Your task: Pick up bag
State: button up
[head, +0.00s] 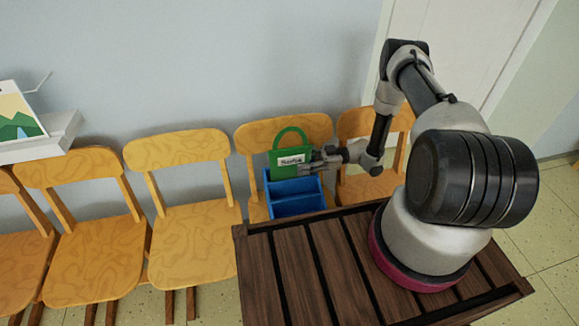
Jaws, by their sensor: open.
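A green bag (284,167) with a looped green handle and a white label stands upright on a wooden chair by the wall, in the middle of the head view. A blue box with compartments (297,187) is in front of it and hides the bag's lower part. My gripper (306,168) is at the bag's right side, level with its label, with the fingers pointing left. It is open and holds nothing that I can see. I cannot tell whether the fingers touch the bag.
Wooden chairs (188,230) stand in a row along the wall (200,60). A slatted dark wood surface (290,265) lies under my arm's base. A white shelf (50,135) with a picture (15,115) is at the left. A white door (440,30) is behind my arm.

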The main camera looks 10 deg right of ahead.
aim_at(294, 148)
jog(key=shift+w+a, duration=0.1)
jog(key=shift+a, duration=1.4)
grip_shut()
jog(key=shift+r, duration=0.15)
notch_tip(294, 148, up, 10)
jog(key=shift+f, duration=0.15)
